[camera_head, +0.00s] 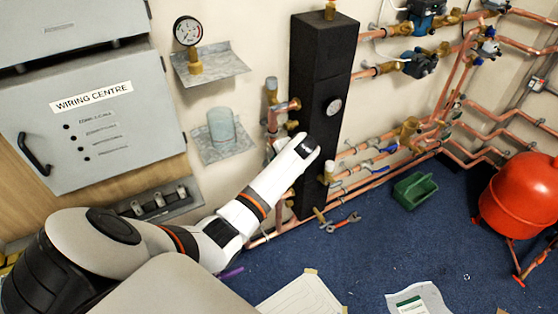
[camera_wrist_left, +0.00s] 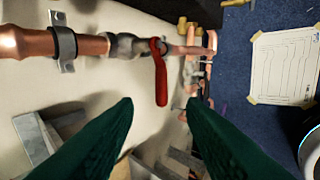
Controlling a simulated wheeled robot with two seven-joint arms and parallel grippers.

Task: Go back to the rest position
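My left arm (camera_head: 250,205) comes in from the left in the head view and reaches up to the copper pipework beside the black vertical header (camera_head: 318,95). Its gripper is hidden behind the wrist there. In the left wrist view, my left gripper (camera_wrist_left: 160,106) shows two dark green fingers spread apart with nothing between them. A red valve lever (camera_wrist_left: 160,75) on a copper pipe (camera_wrist_left: 90,45) lies just beyond the fingertips, apart from them. My right gripper is in neither view.
A wiring centre box (camera_head: 95,125), a pressure gauge (camera_head: 187,31) and a pale cylinder (camera_head: 221,126) on a wall shelf are near the arm. A green tray (camera_head: 415,190), red wrench (camera_head: 345,221) and red vessel (camera_head: 522,195) are on the blue floor.

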